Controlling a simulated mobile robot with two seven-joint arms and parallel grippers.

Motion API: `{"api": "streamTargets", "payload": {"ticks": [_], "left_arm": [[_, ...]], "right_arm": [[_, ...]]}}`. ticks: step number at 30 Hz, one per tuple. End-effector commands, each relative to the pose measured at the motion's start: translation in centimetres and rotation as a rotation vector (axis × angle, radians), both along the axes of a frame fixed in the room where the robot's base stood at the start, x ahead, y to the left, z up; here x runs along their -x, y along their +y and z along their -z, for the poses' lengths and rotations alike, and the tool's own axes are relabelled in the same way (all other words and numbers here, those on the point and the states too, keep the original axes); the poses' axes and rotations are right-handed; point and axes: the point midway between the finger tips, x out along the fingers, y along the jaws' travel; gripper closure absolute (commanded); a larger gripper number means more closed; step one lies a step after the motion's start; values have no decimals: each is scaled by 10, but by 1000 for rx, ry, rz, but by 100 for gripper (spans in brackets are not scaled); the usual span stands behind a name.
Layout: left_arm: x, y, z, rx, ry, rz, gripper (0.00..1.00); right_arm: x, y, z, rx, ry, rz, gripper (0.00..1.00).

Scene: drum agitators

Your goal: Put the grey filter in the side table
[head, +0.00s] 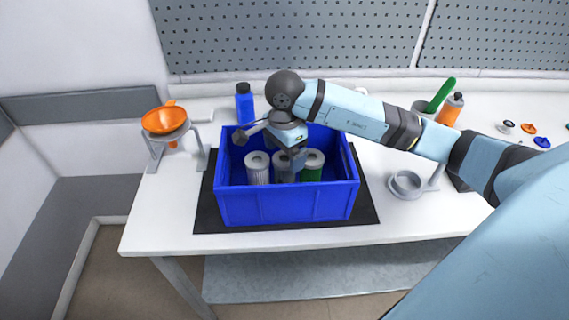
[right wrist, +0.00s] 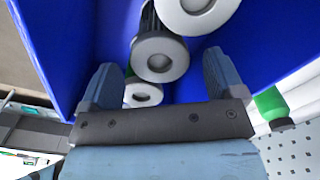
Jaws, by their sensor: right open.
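A blue crate (head: 285,206) on the worktable holds a row of filters with pale ring tops. The left filter (head: 257,170) is light grey, the middle filter (head: 283,175) looks darker grey, and the right filter (head: 313,172) is green. My right gripper (head: 291,158) points down into the crate over the middle filter and partly hides it. In the right wrist view my right gripper (right wrist: 165,80) is open, with the dark-bodied middle filter (right wrist: 160,57) between and beyond its fingers. I see no separate side table. My left gripper is out of view.
The crate stands on a black mat (head: 365,212) on a white table (head: 150,220). An orange funnel (head: 164,120) on a stand is at left, a blue bottle (head: 244,103) behind the crate. A grey ring holder (head: 406,185) and an orange bottle (head: 450,110) are at right.

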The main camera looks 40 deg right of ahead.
Motion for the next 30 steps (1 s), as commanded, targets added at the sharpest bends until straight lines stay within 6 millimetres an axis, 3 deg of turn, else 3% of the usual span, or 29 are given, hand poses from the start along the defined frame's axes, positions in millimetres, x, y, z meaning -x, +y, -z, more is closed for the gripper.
{"api": "streamTargets", "payload": {"ticks": [6, 12, 30], "left_arm": [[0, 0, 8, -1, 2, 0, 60], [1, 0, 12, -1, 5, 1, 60], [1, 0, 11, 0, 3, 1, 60]], "right_arm": [[-1, 0, -46, 0, -5, 0, 12], [0, 0, -69, 0, -2, 0, 12], [0, 0, -74, 0, 0, 0, 12]]}}
